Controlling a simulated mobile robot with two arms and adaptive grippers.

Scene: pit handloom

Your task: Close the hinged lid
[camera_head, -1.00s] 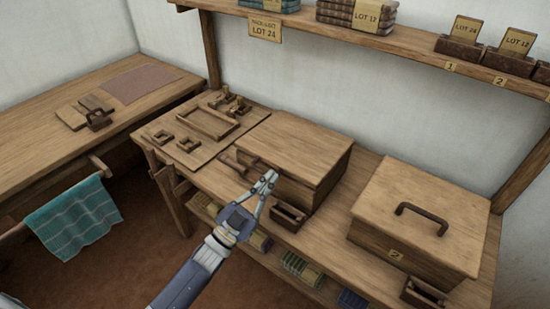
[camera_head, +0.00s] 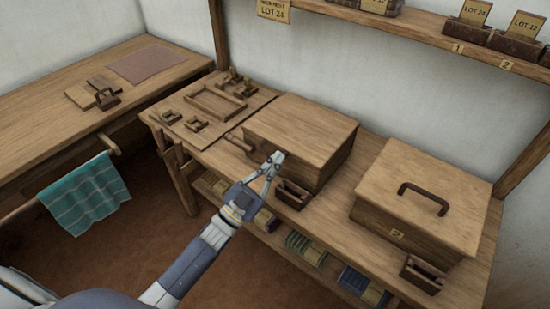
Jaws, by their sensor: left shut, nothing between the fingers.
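Two wooden boxes stand on the bench. The left box (camera_head: 325,165) has a plain top (camera_head: 301,128) that lies flat, with no handle showing on it. A dark bar-like piece (camera_head: 238,143) is at its left side; I cannot tell whether it is joined to the box. My left gripper (camera_head: 277,158) is shut and empty at the left box's front, covering part of that face. I cannot tell whether it touches. My right gripper is not in view.
Small dark holders stand before the left box (camera_head: 292,194) and the right box (camera_head: 422,275). A board with a frame and small parts (camera_head: 214,103) lies left of the boxes. A shelf (camera_head: 420,30) runs above. A teal cloth (camera_head: 84,195) hangs from the left table.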

